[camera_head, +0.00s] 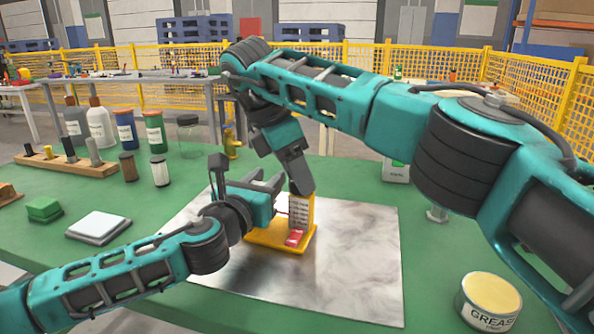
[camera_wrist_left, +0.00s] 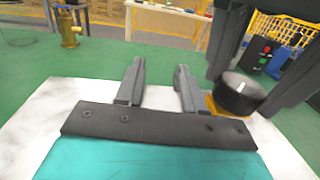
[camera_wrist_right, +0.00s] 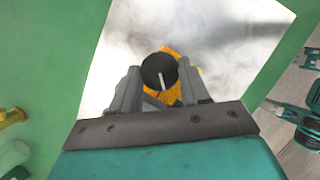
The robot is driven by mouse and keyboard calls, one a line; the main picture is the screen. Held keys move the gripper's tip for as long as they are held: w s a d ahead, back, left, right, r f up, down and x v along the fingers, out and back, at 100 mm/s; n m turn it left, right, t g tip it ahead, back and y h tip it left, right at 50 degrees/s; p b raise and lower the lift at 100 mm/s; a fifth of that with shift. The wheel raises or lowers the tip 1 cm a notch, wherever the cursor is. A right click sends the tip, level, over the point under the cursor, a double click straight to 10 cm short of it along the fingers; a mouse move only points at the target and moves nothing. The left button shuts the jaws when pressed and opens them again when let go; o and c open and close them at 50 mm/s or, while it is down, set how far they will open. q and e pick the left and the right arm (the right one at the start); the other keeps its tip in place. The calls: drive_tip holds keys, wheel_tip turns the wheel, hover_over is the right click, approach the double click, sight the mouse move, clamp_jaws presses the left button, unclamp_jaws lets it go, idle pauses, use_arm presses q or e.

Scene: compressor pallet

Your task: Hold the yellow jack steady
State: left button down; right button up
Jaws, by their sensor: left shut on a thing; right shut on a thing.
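My right gripper (camera_head: 300,180) reaches down onto the jack's top. In the right wrist view its fingers (camera_wrist_right: 163,85) flank the jack's black knob (camera_wrist_right: 158,70), which has a white mark.
A grease tin (camera_head: 490,300) stands at the front right. Several bottles (camera_head: 101,125) stand behind. The plate's right part is bare.

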drive_tip(key=shift+d+m+g, duration=0.15)
drive_tip(key=shift+m+g, duration=0.2)
drive_tip(key=shift+m, duration=0.6)
drive_tip(key=shift+d+m+g, duration=0.1)
drive_tip(key=shift+m+g, duration=0.25)
drive_tip(key=shift+m, duration=0.6)
idle(1.4)
